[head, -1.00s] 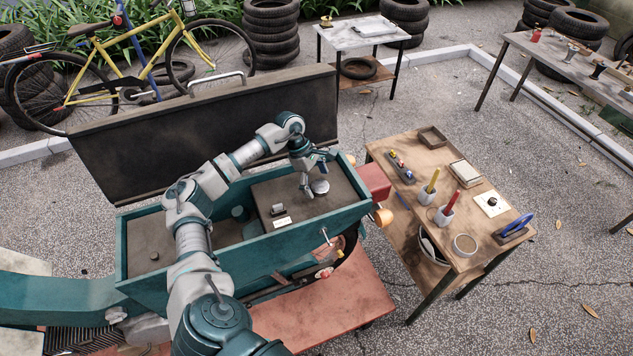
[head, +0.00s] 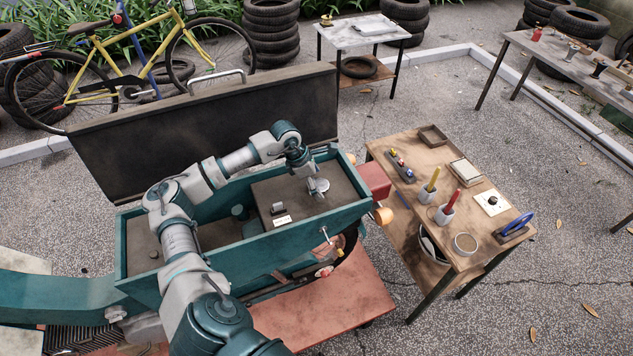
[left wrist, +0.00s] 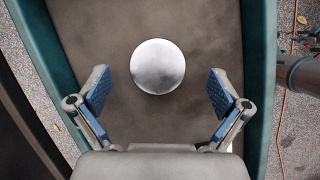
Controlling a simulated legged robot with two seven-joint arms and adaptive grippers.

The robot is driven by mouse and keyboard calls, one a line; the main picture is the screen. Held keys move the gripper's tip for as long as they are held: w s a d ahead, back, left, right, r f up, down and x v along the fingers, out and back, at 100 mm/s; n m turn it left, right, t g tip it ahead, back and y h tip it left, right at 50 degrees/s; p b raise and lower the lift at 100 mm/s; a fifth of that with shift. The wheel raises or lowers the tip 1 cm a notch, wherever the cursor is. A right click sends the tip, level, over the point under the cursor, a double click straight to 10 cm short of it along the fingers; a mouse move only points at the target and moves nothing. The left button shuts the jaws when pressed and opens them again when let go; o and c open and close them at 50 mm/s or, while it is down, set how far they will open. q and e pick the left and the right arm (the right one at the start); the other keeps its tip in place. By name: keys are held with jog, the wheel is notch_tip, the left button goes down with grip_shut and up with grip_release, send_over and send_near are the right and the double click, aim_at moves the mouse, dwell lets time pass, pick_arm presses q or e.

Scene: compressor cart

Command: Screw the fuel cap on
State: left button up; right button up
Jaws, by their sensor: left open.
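The fuel cap (head: 322,184) is a round silver disc on the dark top panel at the right end of the teal compressor cart. In the left wrist view the cap (left wrist: 157,66) lies ahead, between the lines of the two blue-padded fingers and apart from both. My left gripper (left wrist: 158,88) is open and empty, pointing down at the panel. In the head view my left gripper (head: 313,182) is right by the cap and partly overlaps it. Whether the cap sits on a filler neck is hidden beneath it. My right gripper is not in view.
The raised dark lid (head: 200,130) stands behind the cart's teal wall (head: 300,234). A small block (head: 277,208) and a white label (head: 282,221) are left of the cap. A wooden table (head: 408,195) with pens, trays and a blue-handled tool stands to the right.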

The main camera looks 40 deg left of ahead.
pick_arm(q)
jog(key=shift+w+f, duration=0.1)
jog(key=n+y, duration=0.1)
jog(key=n, duration=0.2)
jog(key=shift+d+t, duration=0.1)
jog(key=shift+t, duration=0.2)
jog(key=shift+c, duration=0.3)
jog(key=c, duration=1.2)
jog(key=shift+c, duration=0.2)
